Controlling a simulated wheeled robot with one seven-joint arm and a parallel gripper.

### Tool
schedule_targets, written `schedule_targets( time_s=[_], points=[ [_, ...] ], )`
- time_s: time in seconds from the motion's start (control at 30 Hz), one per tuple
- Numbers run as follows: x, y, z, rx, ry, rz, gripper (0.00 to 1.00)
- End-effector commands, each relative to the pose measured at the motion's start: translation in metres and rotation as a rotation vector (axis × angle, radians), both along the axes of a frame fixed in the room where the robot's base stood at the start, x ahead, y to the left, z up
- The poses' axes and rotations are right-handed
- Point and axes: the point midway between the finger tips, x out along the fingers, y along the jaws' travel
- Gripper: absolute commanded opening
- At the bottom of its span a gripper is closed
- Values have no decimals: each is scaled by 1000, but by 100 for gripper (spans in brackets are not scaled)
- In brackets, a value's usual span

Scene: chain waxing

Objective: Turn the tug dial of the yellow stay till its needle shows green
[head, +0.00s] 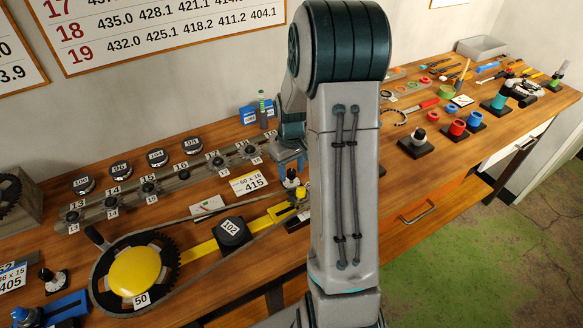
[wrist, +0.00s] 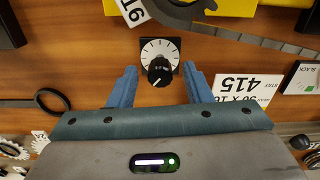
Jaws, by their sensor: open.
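The tug dial (wrist: 160,47) is in the wrist view, a black knob with a pale pointer over a white face with dark tick marks on a dark square plate. My gripper (wrist: 160,76) is open, with one blue finger on each side of the dial's near part; I cannot tell whether they touch it. In the head view my gripper (head: 290,160) is over the bench, partly hidden by my arm. The yellow stay (head: 203,249) runs from the big chainwheel towards it. A white SLACK card (wrist: 304,77) with a green patch lies at the right; its needle is too small to read.
A toothed chainwheel (head: 134,272) with a yellow hub and a chain stands at the left. A card marked 415 (head: 248,182) and a row of numbered sprockets (head: 150,188) lie behind. Tools fill the bench's right end.

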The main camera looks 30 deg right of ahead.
Motion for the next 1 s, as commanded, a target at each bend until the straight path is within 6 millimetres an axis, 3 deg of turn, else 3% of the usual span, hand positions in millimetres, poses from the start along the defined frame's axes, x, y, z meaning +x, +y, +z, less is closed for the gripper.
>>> schedule_targets(
  time_s=[0.07,0.2,0.23,0.43,0.8,1.0],
  points=[
    [0,0,0,0,0,0,42],
    [0,0,0,0,0,0,3],
    [0,0,0,0,0,0,0],
    [0,0,-1,-1,0,-34,0],
    [1,0,-1,-1,-2,-357,1],
    [0,0,1,0,-1,-405,1]
  ],
)
